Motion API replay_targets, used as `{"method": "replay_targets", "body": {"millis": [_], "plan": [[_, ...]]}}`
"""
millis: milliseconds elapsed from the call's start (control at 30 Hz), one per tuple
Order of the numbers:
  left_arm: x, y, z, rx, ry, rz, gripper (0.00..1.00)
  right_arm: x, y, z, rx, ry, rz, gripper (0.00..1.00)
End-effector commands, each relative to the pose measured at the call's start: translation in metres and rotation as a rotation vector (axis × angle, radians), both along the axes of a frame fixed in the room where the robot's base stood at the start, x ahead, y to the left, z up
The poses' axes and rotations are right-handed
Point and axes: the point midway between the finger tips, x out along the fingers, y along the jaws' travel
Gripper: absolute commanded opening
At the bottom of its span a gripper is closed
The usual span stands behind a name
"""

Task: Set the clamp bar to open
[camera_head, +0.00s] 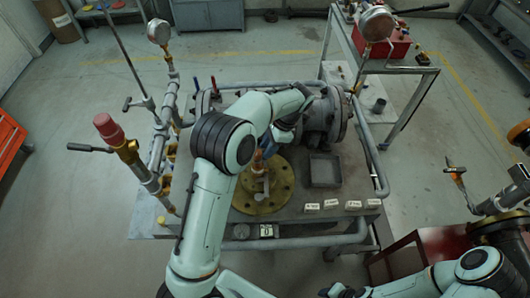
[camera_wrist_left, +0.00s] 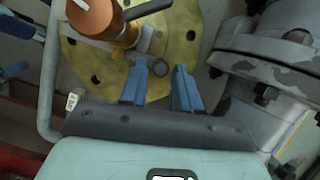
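A round brass flange (camera_head: 287,187) with bolt holes lies on the bench, and it also shows in the left wrist view (camera_wrist_left: 188,22). An upright fitting with a copper-orange top (camera_wrist_left: 95,15) and a brass neck stands on it. A dark bar (camera_wrist_left: 148,9) sticks out beside the orange top; I cannot tell whether it is the clamp bar. My left gripper (camera_wrist_left: 160,84) points at the flange beside the fitting. Its two blue fingers are apart with nothing between them. In the head view the left gripper (camera_head: 265,149) is partly hidden by my arm.
A large grey flanged pipe body (camera_head: 325,115) stands right of the flange. A square grey tray (camera_head: 325,170) and several small white labels (camera_head: 332,204) lie on the bench. At the left rise pipes and a red-topped valve (camera_head: 108,127). A grey pipe rail (camera_head: 375,165) runs along the right side.

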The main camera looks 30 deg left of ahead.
Motion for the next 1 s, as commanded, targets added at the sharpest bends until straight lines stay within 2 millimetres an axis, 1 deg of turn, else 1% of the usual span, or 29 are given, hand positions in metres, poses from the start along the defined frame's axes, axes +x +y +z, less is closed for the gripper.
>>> {"method": "replay_targets", "body": {"millis": [33,200,333,567,667,700,867,1000], "plan": [[-0.004,0.003,-0.01,0.0,0.004,0.001,0.32,-0.004,0.0,-0.004,0.0,0.005,-0.001,0.37],[-0.007,0.007,-0.024,0.0,0.0,-0.001,0.32,-0.007,0.0,-0.006,0.0,0.008,0.0,0.37],[-0.008,0.008,-0.027,0.0,-0.001,0.0,0.32,-0.007,0.0,-0.007,0.0,0.008,0.0,0.37],[-0.007,0.008,-0.027,0.0,-0.001,0.0,0.32,-0.007,0.0,-0.006,0.0,0.008,0.0,0.37],[-0.007,0.008,-0.027,0.0,-0.001,0.0,0.02,-0.007,0.0,-0.006,0.0,0.008,0.0,0.37],[-0.007,0.008,-0.027,0.0,-0.001,0.0,0.0,-0.007,0.0,-0.006,0.0,0.008,0.0,0.37],[-0.008,0.009,-0.027,0.0,-0.001,-0.001,0.0,-0.007,0.0,-0.006,0.0,0.008,0.0,0.37],[-0.01,0.013,-0.028,0.0,0.0,-0.002,0.0,-0.009,0.0,-0.009,0.0,0.01,0.0,0.37]]}}
